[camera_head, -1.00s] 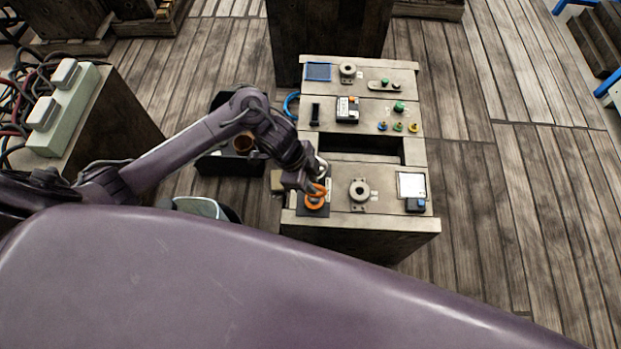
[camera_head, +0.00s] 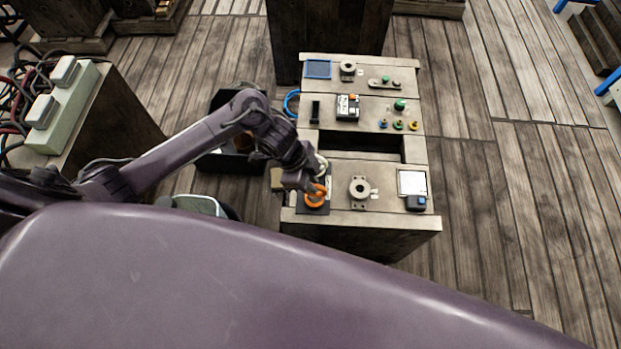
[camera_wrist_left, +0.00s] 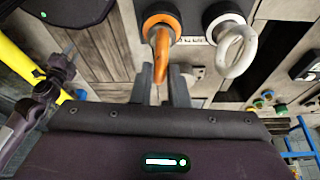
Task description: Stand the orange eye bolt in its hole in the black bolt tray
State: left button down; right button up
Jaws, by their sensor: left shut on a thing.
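The orange eye bolt (camera_head: 319,191) is at the black bolt tray (camera_head: 326,209), at the near left of the bench top. In the left wrist view its orange ring (camera_wrist_left: 161,42) reaches down between my left gripper's fingers (camera_wrist_left: 161,76), which are shut on it. An orange round collar (camera_head: 313,203) shows at the bolt's lower end, against the tray. I cannot tell how deep the shank sits. A pale grey eye bolt (camera_wrist_left: 237,48) stands beside it in the tray. My left gripper (camera_head: 312,189) comes in from the left and partly covers the tray. My right gripper is not in view.
A round grey flanged part (camera_head: 359,188) sits to the right of the tray. Farther right are a white pad (camera_head: 411,183) and a blue-topped block (camera_head: 415,203). A dark open slot (camera_head: 360,147) crosses the bench behind. A black bin (camera_head: 232,163) stands left on the floor.

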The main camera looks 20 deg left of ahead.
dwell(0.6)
pick_arm(q)
jog(key=shift+f, duration=0.45)
dwell(0.4)
jog(key=c, duration=1.3)
grip_release()
